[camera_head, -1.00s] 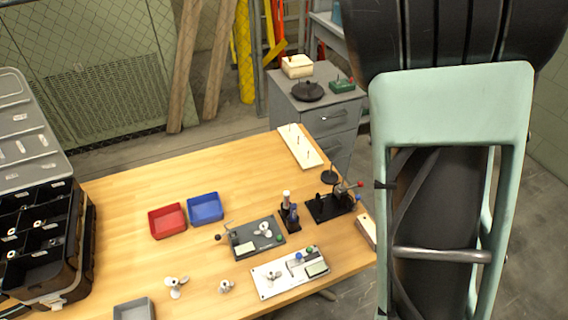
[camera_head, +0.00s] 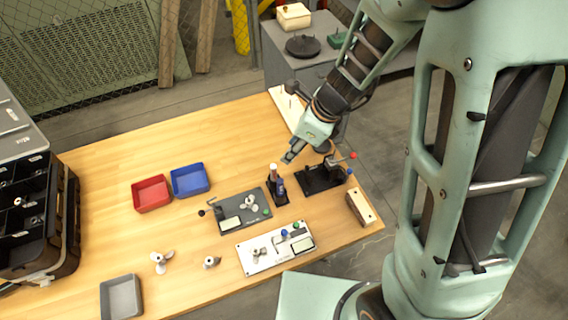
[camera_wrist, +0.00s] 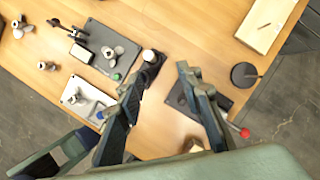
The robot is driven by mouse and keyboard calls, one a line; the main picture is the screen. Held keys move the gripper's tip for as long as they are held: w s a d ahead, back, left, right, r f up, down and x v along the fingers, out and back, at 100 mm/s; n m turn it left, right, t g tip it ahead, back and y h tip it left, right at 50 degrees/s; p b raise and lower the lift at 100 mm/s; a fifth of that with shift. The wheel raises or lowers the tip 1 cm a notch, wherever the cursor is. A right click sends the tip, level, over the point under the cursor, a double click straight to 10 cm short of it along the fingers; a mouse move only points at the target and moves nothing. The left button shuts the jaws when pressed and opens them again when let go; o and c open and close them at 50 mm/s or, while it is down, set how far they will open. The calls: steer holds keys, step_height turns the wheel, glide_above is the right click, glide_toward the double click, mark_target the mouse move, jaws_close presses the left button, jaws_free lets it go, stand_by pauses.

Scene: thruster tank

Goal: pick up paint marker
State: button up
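The likely paint marker (camera_head: 273,170), with a white top, stands upright in a small black holder (camera_head: 279,197) on the wooden table. A blue item stands beside it in that holder. In the wrist view its white top (camera_wrist: 149,55) shows just beyond the tip of the left finger, and its lower part is hidden. My gripper (camera_head: 292,153) hangs above and slightly right of the holder, pointing down. In the wrist view my gripper (camera_wrist: 164,72) has its two fingers apart with nothing between them.
A black stand with a red knob (camera_head: 322,176) is close right of the holder. A grey fixture plate (camera_head: 232,222) and a white panel (camera_head: 262,258) lie left and in front. Red (camera_head: 152,194) and blue (camera_head: 190,181) bins sit farther left, with bare table behind.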

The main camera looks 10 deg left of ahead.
mark_target(275, 166)
steer(key=b+x, duration=0.1)
steer(key=x, duration=0.2)
steer(key=s+b+x, duration=0.1)
steer(key=x, duration=0.3)
steer(key=a+b+x, duration=0.1)
steer(key=x, duration=0.3)
steer(key=shift+s+r, duration=0.15)
steer(key=shift+s, duration=0.1)
jaws_close()
